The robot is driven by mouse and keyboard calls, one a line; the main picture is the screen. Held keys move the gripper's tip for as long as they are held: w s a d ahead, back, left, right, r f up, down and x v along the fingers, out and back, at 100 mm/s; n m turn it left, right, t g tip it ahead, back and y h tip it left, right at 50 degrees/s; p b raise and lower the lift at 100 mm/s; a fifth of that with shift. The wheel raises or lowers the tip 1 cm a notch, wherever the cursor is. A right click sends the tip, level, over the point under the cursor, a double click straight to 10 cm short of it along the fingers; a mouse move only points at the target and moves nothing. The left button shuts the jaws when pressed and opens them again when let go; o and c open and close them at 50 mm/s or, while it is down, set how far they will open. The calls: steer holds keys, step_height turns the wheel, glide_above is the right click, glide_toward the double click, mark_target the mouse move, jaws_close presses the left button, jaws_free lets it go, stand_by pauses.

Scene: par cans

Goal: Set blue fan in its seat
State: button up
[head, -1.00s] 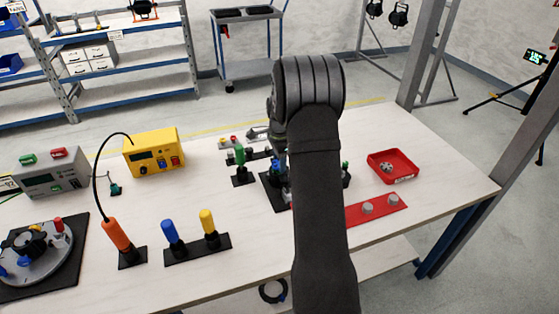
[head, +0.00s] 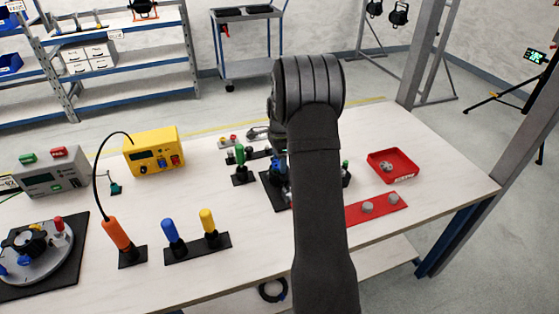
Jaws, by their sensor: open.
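A round grey plate (head: 52,268) on a black base at the lower left carries small blue, red and black parts. One blue part (head: 24,260) sits near its left side; I cannot tell whether it is the blue fan. No fan seat can be clearly made out. My arm rises through the middle of the head view and bends down behind itself.
Blue and yellow handled tools (head: 208,222) stand in a black rack (head: 197,249), with an orange tool (head: 116,234) to their left. A yellow box (head: 153,152) and grey box (head: 48,172) stand behind. A red tray (head: 393,165) and red strip (head: 377,208) lie right of my arm.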

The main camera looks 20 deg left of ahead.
steer(key=o, duration=0.6)
steer(key=shift+c, duration=0.2)
step_height(320, 180, up, 18)
steer(key=shift+f, duration=0.25)
step_height(320, 180, down, 18)
steer(key=shift+r, duration=0.25)
stand_by(0.3)
